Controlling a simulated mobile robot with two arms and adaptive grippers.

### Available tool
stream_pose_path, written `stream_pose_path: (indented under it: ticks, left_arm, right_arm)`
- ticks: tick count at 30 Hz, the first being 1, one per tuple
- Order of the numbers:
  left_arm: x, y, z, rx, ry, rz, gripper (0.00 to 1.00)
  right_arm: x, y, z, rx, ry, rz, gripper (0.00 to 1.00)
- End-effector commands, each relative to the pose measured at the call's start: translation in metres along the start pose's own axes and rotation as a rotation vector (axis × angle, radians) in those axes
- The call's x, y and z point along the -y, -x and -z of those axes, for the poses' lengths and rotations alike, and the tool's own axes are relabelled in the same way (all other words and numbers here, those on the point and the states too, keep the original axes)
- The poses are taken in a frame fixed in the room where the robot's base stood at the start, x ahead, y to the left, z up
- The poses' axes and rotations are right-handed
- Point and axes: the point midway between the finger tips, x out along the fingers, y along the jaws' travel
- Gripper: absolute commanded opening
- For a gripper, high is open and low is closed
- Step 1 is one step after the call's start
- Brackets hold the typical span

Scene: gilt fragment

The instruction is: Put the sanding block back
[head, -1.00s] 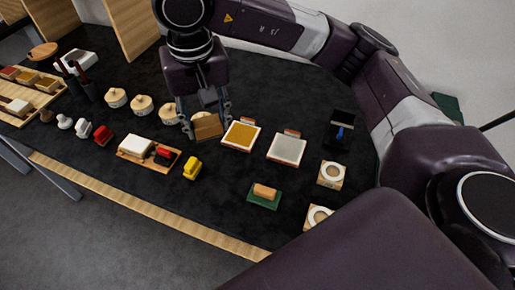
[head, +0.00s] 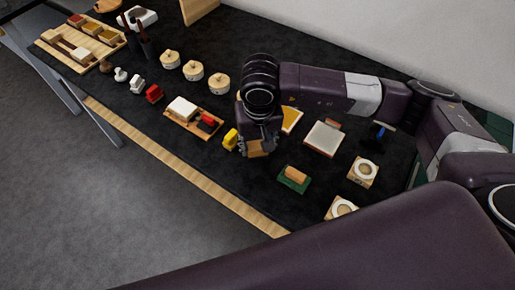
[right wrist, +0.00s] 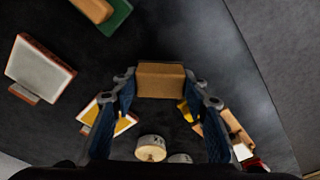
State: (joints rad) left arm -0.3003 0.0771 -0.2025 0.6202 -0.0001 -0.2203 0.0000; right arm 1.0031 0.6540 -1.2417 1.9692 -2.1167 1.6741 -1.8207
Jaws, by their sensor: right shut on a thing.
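My right gripper (head: 257,146) is shut on a tan block (head: 257,150), which looks like the sanding block. In the right wrist view the block (right wrist: 160,80) sits between the two fingers (right wrist: 160,92). It is held over the dark bench top, between a small yellow object (head: 230,139) and a green pad (head: 286,184). An orange-tan block (head: 296,174) lies on that pad. The pad also shows at the top of the right wrist view (right wrist: 123,14). My left gripper is not in view.
A yellow-topped tile (head: 291,119), partly hidden by my arm, and a grey-white tile (head: 323,139) lie behind. Wooden blocks with white rings (head: 363,171) stand to the right. A wooden tray (head: 193,123) and several round wooden pieces (head: 193,71) are at left.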

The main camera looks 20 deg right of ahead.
Motion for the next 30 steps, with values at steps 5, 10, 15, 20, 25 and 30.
stream_pose_path:
  ticks: [5,10,15,20,25,30]
  left_arm:
    - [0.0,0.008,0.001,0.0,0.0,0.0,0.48]
    - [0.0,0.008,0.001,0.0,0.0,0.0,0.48]
    - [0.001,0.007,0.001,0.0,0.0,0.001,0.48]
    - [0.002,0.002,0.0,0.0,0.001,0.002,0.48]
    - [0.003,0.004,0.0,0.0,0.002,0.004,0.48]
    - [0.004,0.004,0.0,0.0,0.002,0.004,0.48]
  right_arm:
    - [0.0,-0.025,-0.004,0.004,0.0,0.0,0.22]
    - [0.0,-0.032,-0.004,0.001,0.0,0.0,0.22]
    - [0.0,-0.032,-0.004,0.001,0.0,0.0,0.22]
    - [0.0,-0.035,-0.005,0.001,0.0,0.0,0.42]
    - [0.0,-0.034,-0.005,0.002,0.0,-0.001,0.59]
    - [0.0,-0.034,-0.005,0.002,0.0,-0.001,0.59]
